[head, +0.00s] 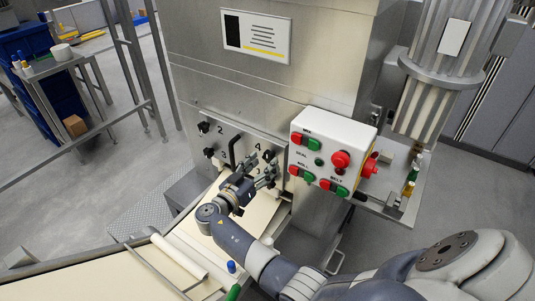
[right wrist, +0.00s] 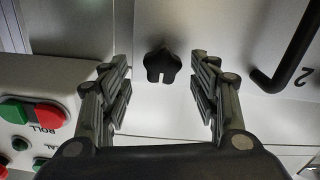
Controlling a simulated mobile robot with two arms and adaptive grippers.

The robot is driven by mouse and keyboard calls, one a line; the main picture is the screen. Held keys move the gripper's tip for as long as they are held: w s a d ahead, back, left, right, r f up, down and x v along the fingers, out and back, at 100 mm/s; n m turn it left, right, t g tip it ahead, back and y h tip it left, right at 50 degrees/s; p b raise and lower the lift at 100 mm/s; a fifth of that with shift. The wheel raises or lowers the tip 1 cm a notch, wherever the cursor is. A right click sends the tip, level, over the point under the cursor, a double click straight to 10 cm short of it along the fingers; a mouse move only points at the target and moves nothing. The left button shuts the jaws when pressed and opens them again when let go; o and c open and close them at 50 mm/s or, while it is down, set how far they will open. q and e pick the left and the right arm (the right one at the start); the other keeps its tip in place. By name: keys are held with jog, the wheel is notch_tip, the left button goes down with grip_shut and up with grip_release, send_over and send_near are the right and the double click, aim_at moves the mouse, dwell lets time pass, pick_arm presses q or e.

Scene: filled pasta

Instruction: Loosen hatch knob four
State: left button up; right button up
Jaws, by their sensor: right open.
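In the right wrist view, which is upside down, a black lobed knob (right wrist: 162,64) shows between the spread fingers, apart from both. My left gripper is not in view.
A white control box (head: 333,155) with red and green buttons stands close to the right of the hatch. A black bar handle (head: 233,150) and knobs one (head: 203,127) and three (head: 209,152) are to the left. A pale belt (head: 90,270) runs below.

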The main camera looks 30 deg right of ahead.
aim_at(267, 159)
jog(key=x, duration=0.2)
jog(key=shift+w+d+p, duration=0.15)
jog(key=shift+w+p, duration=0.1)
jog(key=shift+p, duration=0.05)
jog(key=shift+w+d, duration=0.1)
jog(key=shift+d, duration=0.35)
jog(key=c, duration=1.1)
jog(key=shift+f, duration=0.1)
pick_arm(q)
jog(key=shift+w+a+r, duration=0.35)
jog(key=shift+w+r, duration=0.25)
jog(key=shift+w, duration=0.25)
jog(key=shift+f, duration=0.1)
